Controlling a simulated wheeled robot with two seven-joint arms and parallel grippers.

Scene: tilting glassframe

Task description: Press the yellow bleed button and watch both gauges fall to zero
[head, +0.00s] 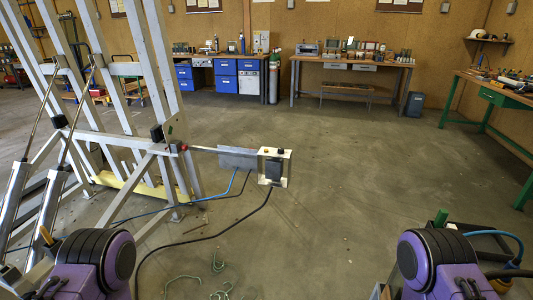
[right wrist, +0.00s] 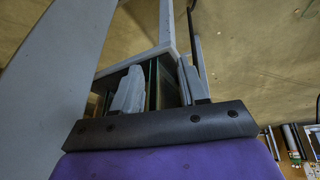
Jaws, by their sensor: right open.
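A control box in a pale frame (head: 275,168) stands on a horizontal arm to the right of the tilting frame (head: 160,70) in the head view. My left gripper is not in view; only purple arm parts show.
Blue and black hoses (head: 233,186) run from the control box across the floor. Green cord (head: 218,262) lies on the floor in front. Workbenches (head: 350,65) line the back wall, and a green bench (head: 490,92) stands right. The middle floor is clear.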

